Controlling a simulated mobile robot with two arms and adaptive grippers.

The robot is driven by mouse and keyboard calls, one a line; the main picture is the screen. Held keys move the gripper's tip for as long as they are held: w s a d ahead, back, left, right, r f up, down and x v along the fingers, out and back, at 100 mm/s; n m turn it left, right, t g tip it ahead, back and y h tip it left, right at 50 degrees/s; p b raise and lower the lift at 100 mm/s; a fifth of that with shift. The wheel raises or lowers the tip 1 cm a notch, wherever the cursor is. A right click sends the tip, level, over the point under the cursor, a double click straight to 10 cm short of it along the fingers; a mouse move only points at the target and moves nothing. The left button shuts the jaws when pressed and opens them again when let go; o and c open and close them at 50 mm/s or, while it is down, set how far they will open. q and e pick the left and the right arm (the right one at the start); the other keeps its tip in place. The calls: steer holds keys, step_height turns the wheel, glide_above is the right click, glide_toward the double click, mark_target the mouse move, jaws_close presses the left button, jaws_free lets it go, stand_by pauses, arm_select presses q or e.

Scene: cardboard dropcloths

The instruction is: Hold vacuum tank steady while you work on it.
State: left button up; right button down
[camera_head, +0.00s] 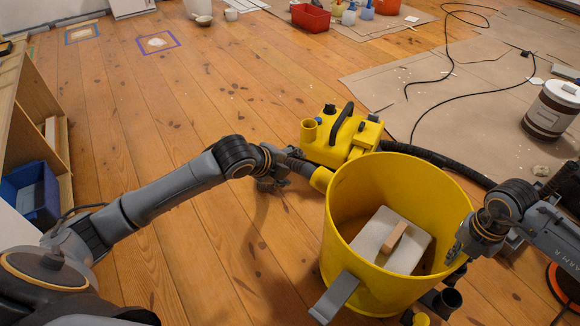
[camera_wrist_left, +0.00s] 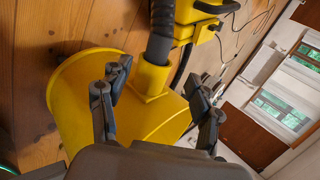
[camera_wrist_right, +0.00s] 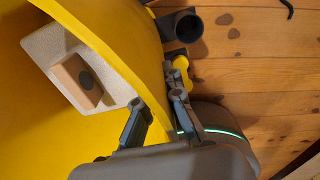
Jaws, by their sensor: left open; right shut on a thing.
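The vacuum tank (camera_head: 352,258) is an open yellow tub standing upright on the wooden floor. A pale block with a wooden handle (camera_head: 402,246) lies inside it. My right gripper (camera_head: 458,252) is shut on the tank's right rim; the right wrist view shows its fingers (camera_wrist_right: 160,112) on either side of the yellow wall (camera_wrist_right: 130,60). My left gripper (camera_head: 272,184) is open at the tank's upper left, by the hose port. In the left wrist view its fingers (camera_wrist_left: 160,95) stand on either side of the yellow port (camera_wrist_left: 150,80) and black hose, without visible grip.
The yellow vacuum head (camera_head: 340,140) with a black handle lies behind the tank, its black hose running right. A white bucket (camera_head: 552,108) stands on cardboard at right. A blue bin (camera_head: 32,192) sits by the shelf at left. The floor at left centre is clear.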

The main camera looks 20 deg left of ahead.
steer(key=shift+d, duration=0.1)
stand_by(0.3)
steer(key=c, duration=1.4)
jaws_free()
steer(key=shift+r, duration=0.1)
